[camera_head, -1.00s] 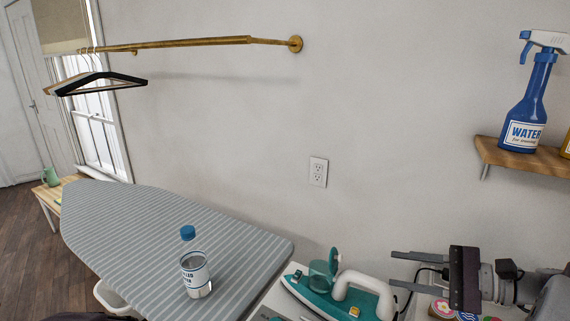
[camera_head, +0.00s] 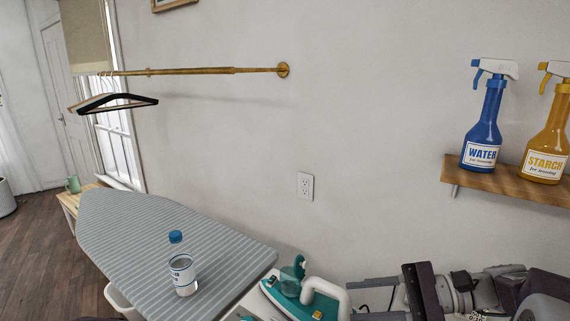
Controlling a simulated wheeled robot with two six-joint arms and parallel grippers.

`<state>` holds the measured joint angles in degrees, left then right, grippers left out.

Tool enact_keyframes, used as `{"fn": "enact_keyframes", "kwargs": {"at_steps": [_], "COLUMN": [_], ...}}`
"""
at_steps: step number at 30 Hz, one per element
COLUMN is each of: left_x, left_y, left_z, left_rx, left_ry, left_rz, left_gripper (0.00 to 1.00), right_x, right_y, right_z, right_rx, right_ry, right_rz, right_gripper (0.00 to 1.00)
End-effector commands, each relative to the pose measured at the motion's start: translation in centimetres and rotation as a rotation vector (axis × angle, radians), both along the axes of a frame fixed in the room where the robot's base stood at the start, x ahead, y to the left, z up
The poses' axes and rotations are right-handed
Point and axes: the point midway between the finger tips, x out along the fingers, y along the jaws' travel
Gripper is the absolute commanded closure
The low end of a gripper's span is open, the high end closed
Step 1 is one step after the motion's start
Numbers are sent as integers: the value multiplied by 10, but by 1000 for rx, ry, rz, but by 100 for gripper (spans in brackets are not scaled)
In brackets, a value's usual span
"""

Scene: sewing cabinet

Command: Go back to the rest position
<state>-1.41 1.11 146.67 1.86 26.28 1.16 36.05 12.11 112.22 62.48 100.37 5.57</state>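My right gripper (camera_head: 372,299) is at the lower right in the head view. Its two fingers point left and are spread apart with nothing between them. The fingertips are just right of the teal and white iron (camera_head: 302,293); I cannot tell whether they touch it. My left gripper is not visible.
A wall shelf (camera_head: 505,183) at the right holds a blue water spray bottle (camera_head: 483,125) and a yellow starch spray bottle (camera_head: 547,135). A wall outlet (camera_head: 306,187) is above the iron. Wooden floor shows at left.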

Motion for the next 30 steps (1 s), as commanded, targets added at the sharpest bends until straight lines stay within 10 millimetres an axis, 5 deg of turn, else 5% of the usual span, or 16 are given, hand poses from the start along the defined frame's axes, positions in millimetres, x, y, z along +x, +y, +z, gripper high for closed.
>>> {"fn": "enact_keyframes", "kwargs": {"at_steps": [2, 7, 10, 12, 19, 24, 30], "left_x": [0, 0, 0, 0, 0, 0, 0], "left_y": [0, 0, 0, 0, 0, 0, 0], "left_z": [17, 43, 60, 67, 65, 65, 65], "left_rx": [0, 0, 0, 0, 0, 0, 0], "left_ry": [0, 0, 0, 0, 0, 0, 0], "left_rz": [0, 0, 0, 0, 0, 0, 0], "left_gripper": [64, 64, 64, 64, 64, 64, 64], "right_x": [-17, -74, -117, -136, -110, -79, -77], "right_y": [31, 76, 73, 51, -24, -33, -33], "right_z": [1, -42, -85, -118, -178, -178, -178], "right_rx": [-53, -313, -586, -800, -1224, -1313, -1314], "right_ry": [36, 105, 77, -3, -333, -473, -477], "right_rz": [103, 344, 523, 642, 788, 767, 763], "right_gripper": [61, 61, 61, 61, 61, 61, 61]}}
